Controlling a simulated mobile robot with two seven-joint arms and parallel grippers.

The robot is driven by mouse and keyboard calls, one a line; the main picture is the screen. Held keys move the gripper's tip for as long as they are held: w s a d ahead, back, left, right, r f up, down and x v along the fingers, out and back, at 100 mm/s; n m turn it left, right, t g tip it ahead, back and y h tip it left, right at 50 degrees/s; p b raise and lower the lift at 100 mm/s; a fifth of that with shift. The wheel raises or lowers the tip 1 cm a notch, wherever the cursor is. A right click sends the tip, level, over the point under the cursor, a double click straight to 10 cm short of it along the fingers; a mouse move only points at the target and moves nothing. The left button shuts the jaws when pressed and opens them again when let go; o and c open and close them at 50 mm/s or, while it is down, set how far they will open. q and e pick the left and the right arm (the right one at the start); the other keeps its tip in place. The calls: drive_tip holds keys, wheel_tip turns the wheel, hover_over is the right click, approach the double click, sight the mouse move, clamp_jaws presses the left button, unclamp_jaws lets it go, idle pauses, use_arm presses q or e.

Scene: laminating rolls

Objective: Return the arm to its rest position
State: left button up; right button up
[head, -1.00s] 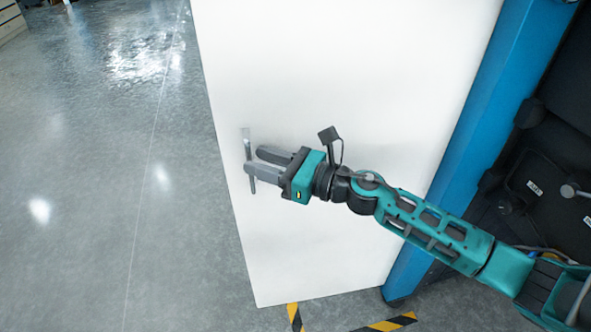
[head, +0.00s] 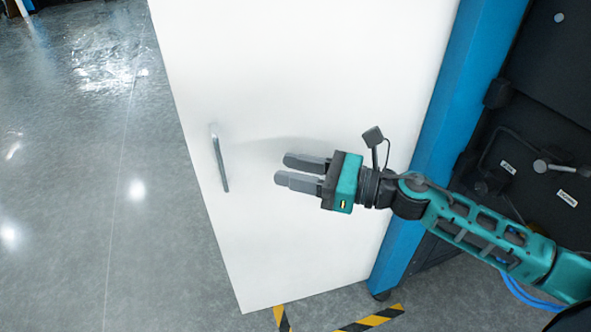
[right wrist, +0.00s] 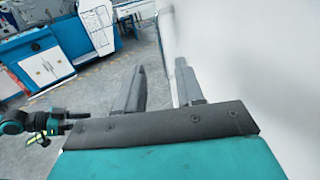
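My right gripper (head: 283,170) is in front of the white door panel (head: 300,80), its two grey fingers apart with nothing between them. The vertical metal handle (head: 219,160) is on the panel to the left of the fingertips, with a clear gap. In the right wrist view, the gripper (right wrist: 158,70) also shows with its fingers spread and empty, the white panel close on the right. My right arm reaches in from the lower right of the head view. My left gripper is not seen in the head view.
The panel stands open beside a blue frame (head: 430,130) and a dark machine interior (head: 535,110) on the right. Yellow-black floor tape (head: 370,320) lies below. Grey floor (head: 80,200) is open on the left. Blue and white machines (right wrist: 45,60) stand farther off.

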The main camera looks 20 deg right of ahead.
drive_tip(key=s+f+n+h+p, duration=0.1)
drive_tip(key=s+f+n+h, duration=0.4)
drive_tip(key=f+n, duration=0.6)
drive_tip(key=s+f+n+g+h, duration=0.1)
drive_tip(key=s+f+n+h, duration=0.5)
drive_tip(key=f+n, duration=0.6)
drive_tip(key=s+n, duration=0.2)
drive_tip(key=n, duration=0.3)
drive_tip(key=shift+s+n+h+p, duration=0.2)
drive_tip(key=shift+n+h+p, duration=0.1)
drive_tip(key=shift+n+p, duration=0.1)
drive_tip(key=shift+a+r, duration=0.1)
